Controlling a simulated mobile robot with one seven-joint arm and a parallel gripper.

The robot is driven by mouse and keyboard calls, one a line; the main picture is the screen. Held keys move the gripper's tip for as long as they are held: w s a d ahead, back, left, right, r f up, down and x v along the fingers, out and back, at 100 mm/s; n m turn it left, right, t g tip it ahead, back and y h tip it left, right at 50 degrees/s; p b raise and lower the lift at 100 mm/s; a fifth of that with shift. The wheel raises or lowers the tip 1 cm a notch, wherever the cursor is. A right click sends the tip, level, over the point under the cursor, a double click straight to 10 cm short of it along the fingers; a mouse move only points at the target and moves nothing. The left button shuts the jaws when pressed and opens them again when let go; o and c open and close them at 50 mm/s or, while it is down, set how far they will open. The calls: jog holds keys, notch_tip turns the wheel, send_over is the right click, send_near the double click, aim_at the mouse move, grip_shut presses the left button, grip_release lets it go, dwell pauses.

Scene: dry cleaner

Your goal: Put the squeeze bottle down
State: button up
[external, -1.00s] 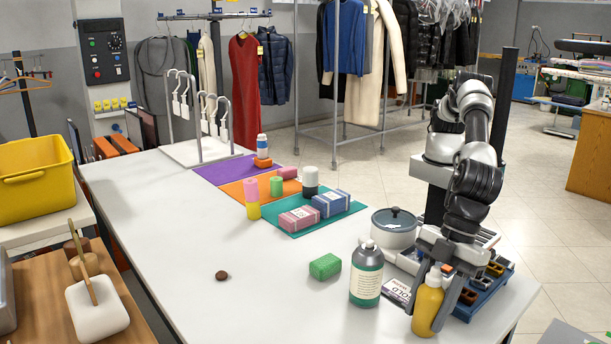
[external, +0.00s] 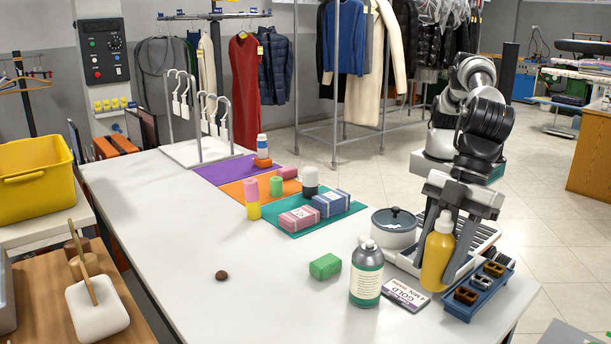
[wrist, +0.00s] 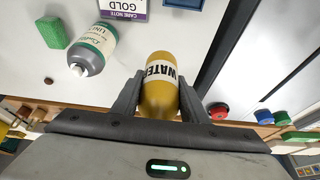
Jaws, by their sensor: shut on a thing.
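The squeeze bottle (external: 437,258) is yellow with a white cap and stands upright between the fingers of my gripper (external: 449,248). My gripper is shut on it and holds it above the table's right end. In the wrist view the yellow bottle (wrist: 159,92) shows the word "WATER" on a white label, with a finger of my gripper (wrist: 160,97) on each side.
A grey labelled bottle (external: 366,273), a green sponge (external: 325,266) and a "GOLD" care note (external: 405,294) are left of the squeeze bottle. A blue tray of small blocks (external: 482,290) is at right, a lidded pot (external: 395,230) behind. The table's front left (external: 200,240) is mostly clear.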

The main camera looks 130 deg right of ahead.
aim_at(444, 212)
notch_tip(444, 212, up, 11)
jog(key=shift+f, duration=0.2)
jog(key=w+d+m, duration=0.1)
jog(key=w+d, duration=0.3)
jog(key=d, duration=0.9)
jog(key=w+d+m, duration=0.1)
jog(key=w+d, duration=0.3)
jog(key=d, duration=0.9)
jog(key=s+d+m+h, duration=0.1)
jog(key=s+d+m, duration=0.1)
jog(key=d, duration=2.1)
jog(key=s+d+m, duration=0.1)
jog(key=s+d, duration=0.5)
jog(key=d, duration=0.4)
jog(key=s+d+m+h, duration=0.1)
jog(key=s+d, duration=0.5)
jog(key=d, duration=0.5)
jog(key=s+d, duration=0.6)
jog(key=d, duration=0.4)
jog(key=shift+g, duration=0.3)
jog(key=shift+f+b, duration=1.2)
jog(key=shift+f, duration=9.4)
